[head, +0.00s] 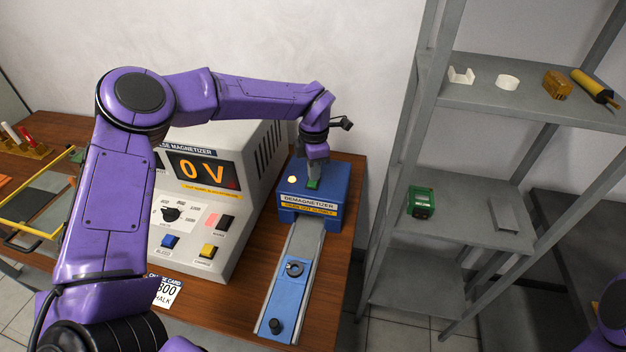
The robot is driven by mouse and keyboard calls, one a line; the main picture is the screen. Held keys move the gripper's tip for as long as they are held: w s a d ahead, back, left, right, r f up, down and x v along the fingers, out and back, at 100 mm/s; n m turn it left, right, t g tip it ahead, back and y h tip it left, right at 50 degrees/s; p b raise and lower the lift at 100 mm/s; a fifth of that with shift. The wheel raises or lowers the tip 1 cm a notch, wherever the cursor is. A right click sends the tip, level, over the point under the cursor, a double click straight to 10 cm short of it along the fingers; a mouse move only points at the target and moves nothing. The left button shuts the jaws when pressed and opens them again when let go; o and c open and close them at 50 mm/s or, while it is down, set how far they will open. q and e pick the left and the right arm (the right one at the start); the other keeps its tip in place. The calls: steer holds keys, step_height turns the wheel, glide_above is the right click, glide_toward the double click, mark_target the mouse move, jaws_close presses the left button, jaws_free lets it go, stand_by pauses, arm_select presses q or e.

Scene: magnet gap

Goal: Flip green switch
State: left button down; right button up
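The green switch (313,184) sits on top of the blue demagnetizer box (337,190), near a lit yellowish lamp (292,179). My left gripper (315,176) points down right over the green switch, with its tips at or just above it. I cannot tell whether they touch. The fingers look close together, but their gap does not show clearly. My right gripper is not in view; only a purple piece of my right arm shows at the lower right edge.
A rail with a blue sled (286,294) runs forward from the demagnetizer. The grey pulse magnetizer (240,160), reading 0 V, stands to its left. A metal shelf (480,225) with small items stands at the right. A card (165,291) lies at the table's front.

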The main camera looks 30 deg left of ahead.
arm_select(q)
steer(key=shift+r+p, duration=3)
steer(key=shift+r, duration=0.45)
steer(key=shift+f, duration=0.15)
